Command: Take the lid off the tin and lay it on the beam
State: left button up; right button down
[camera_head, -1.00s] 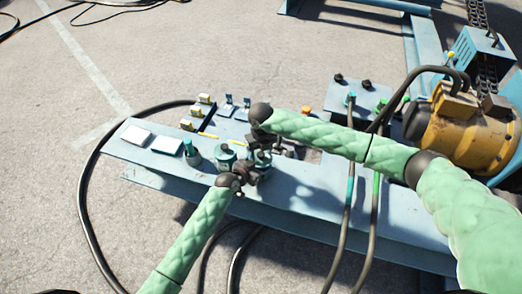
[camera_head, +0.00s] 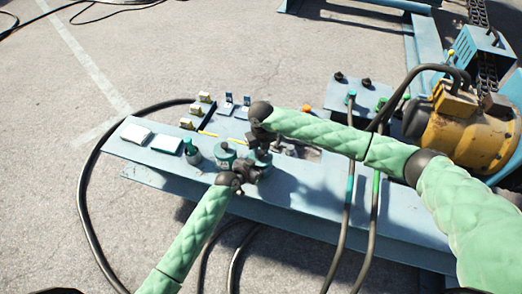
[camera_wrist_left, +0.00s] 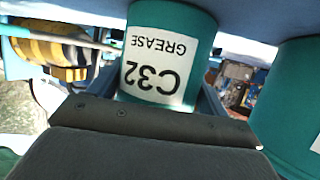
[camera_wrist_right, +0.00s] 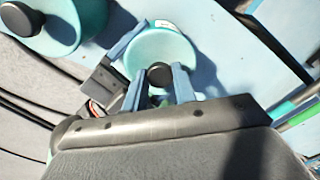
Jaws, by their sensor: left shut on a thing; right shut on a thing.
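The tin (camera_wrist_left: 165,20) is teal with a white label reading "C32 GREASE", upside down in the left wrist view. It stands on the blue beam (camera_head: 310,200). My left gripper (camera_head: 240,176) is shut around the tin's body from the front. The teal lid (camera_wrist_right: 160,42) has a black knob (camera_wrist_right: 159,73). My right gripper (camera_wrist_right: 158,88) is shut on that knob from above. The lid appears to be on the tin; I cannot tell whether a gap lies under it. In the head view, my grippers hide much of the tin and lid.
A second teal tin (camera_head: 225,154) with a black knob stands close to the left. Cables (camera_head: 350,190) cross the beam at right. Bare beam shows between the grippers and those cables.

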aim_at(261, 152)
jog(key=shift+r, duration=0.2)
jog(key=shift+r, duration=0.7)
jog(key=shift+r, duration=0.25)
jog(key=shift+r, duration=1.95)
pick_arm(q)
jog(key=o, duration=1.4)
